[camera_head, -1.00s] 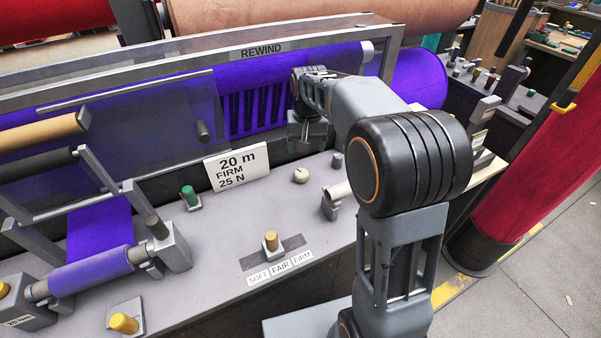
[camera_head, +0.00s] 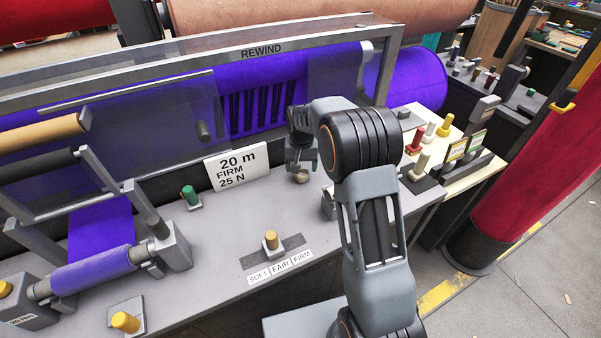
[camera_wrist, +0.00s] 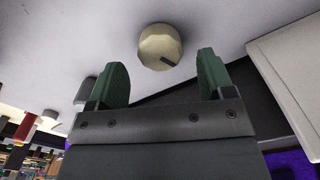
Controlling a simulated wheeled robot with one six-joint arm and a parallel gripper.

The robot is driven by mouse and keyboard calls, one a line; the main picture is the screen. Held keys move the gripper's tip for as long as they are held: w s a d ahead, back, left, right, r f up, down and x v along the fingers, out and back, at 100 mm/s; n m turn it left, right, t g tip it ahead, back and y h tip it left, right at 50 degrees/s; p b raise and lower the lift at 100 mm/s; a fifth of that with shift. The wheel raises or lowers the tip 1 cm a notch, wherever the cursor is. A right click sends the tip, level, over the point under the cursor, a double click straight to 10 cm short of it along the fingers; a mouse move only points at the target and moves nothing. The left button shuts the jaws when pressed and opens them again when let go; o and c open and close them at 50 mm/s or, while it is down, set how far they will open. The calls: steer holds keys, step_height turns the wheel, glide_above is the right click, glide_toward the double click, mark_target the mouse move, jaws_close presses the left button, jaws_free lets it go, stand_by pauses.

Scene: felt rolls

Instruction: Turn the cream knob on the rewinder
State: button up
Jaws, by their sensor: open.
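The cream knob (camera_head: 301,178) sits on the grey bench top of the rewinder, right of the 20 m sign. In the wrist view the cream knob (camera_wrist: 160,47) is round and faceted with a dark mark near its lower right edge. My gripper (camera_head: 301,168) is right over the knob in the head view and hides part of it. In the wrist view my gripper (camera_wrist: 162,80) has its two green fingers apart. The knob shows beyond the fingertips, between their lines, and nothing is held.
The sign (camera_head: 237,168) stands close on the left. The purple roll and rewind frame (camera_head: 262,52) rise behind.

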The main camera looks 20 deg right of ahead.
mark_target(301, 172)
steer(key=shift+f, duration=1.8)
steer(key=shift+c, duration=0.4)
steer(key=c, duration=0.7)
steer(key=shift+a, duration=0.1)
steer(key=shift+c, duration=0.7)
